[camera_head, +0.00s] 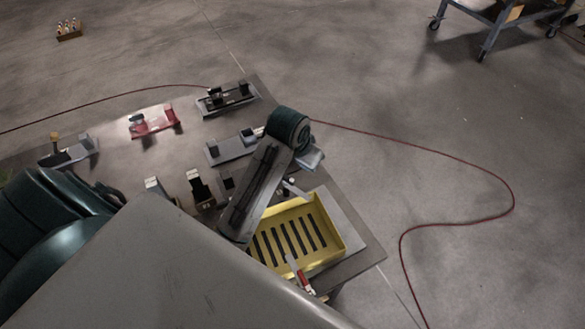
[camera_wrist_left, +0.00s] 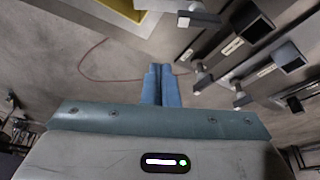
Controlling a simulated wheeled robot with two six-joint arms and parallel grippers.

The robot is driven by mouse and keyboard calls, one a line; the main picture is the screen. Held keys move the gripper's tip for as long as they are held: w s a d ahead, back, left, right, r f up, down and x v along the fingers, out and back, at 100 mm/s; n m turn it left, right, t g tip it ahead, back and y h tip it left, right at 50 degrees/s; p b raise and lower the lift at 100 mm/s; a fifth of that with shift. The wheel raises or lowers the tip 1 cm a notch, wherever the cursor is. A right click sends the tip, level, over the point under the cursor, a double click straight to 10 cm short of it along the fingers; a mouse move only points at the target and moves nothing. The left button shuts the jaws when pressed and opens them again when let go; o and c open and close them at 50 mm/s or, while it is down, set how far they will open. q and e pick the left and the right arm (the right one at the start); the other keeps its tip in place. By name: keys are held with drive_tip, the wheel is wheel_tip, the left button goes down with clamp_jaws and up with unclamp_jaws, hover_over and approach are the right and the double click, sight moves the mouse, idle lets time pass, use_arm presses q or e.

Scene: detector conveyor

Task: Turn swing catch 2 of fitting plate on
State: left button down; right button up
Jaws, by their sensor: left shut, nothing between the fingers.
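In the left wrist view my left gripper (camera_wrist_left: 161,86) is shut and empty, its blue fingers side by side. To its right is a grey plate-like fixture (camera_wrist_left: 270,62) with small grey lever-like pieces, one (camera_wrist_left: 203,77) close to the fingertips in the picture and another (camera_wrist_left: 241,98) further right. I cannot tell which piece is swing catch 2, or how it is turned. No contact with the fingers is visible. In the head view my arm covers part of the table, and the left fingertips cannot be made out. My right gripper is not in view.
A yellow slotted tray (camera_head: 335,233) sits at the table's right end. A red fixture (camera_head: 154,121), a black-topped fixture (camera_head: 228,98) and a grey plate (camera_head: 231,149) stand on the table (camera_head: 365,254). A red cable (camera_head: 455,155) lies on the open floor.

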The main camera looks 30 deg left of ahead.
use_arm(q)
drive_tip(key=p+x, duration=0.2)
drive_tip(key=x, duration=0.6)
drive_tip(key=shift+w+d, duration=0.1)
drive_tip(key=shift+f+p, duration=0.55)
drive_tip(key=shift+p, duration=0.05)
drive_tip(key=s+p, duration=0.1)
drive_tip(key=s, duration=0.2)
drive_tip(key=shift+p, duration=0.35)
drive_tip(key=shift+s, duration=0.35)
drive_tip(key=shift+f, duration=0.1)
drive_tip(key=shift+w, duration=0.1)
drive_tip(key=shift+s, duration=0.3)
drive_tip(key=shift+w, duration=0.1)
